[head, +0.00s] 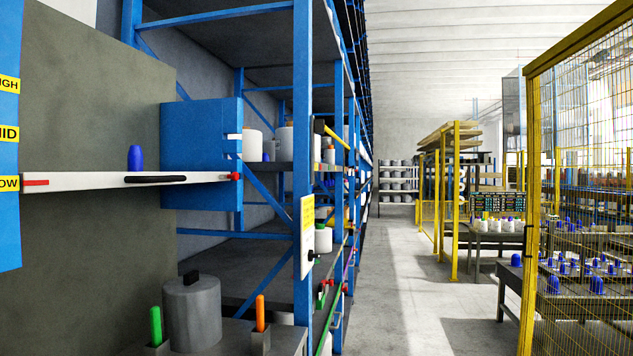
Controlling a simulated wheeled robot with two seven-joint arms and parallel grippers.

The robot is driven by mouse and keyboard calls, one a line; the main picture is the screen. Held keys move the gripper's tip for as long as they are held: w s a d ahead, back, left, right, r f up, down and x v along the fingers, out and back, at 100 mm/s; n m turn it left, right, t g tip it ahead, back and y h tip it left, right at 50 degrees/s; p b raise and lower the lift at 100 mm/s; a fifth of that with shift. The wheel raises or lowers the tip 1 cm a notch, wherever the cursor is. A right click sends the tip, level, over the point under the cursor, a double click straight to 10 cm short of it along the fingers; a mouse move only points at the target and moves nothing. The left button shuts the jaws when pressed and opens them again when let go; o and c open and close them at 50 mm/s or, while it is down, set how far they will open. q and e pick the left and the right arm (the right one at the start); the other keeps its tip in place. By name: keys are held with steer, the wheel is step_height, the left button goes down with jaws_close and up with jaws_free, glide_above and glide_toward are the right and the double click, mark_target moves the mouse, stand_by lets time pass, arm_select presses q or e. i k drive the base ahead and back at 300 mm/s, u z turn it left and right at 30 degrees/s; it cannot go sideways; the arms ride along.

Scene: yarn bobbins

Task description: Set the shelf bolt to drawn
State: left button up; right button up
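A white shelf board (90,181) runs level at the LOW mark in the head view, at the left. A small red knob (235,176) sits at its right end, against the blue box-like bracket (200,130); it looks like the shelf bolt. I cannot tell from here whether it is drawn or in. A dark handle (155,179) is on the board's front edge, and a red strip (36,182) is at its left end. A blue bobbin-like piece (136,157) stands on the board. Neither of my grippers is in view.
A blue label strip (10,220) carries HIGH, MID and LOW marks. Below, a grey cylinder (191,312), a green peg (155,325) and an orange peg (260,313) stand on a grey surface. A blue rack post (302,120) stands right. The aisle floor (400,290) is clear; a yellow fence (530,200) borders it.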

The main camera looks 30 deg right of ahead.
mark_target(235, 175)
steer(key=z, duration=0.8)
steer(key=k, duration=0.35)
steer(key=z, duration=1.1)
steer(key=k, duration=1.05)
steer(key=z, duration=0.65)
steer(key=i, duration=0.7)
steer(key=u, duration=0.4)
steer(key=i, duration=2.1)
steer(key=u, duration=0.8)
steer(key=i, duration=1.8)
steer(key=u, duration=2.05)
steer(key=i, duration=1)
steer(key=u, duration=0.9)
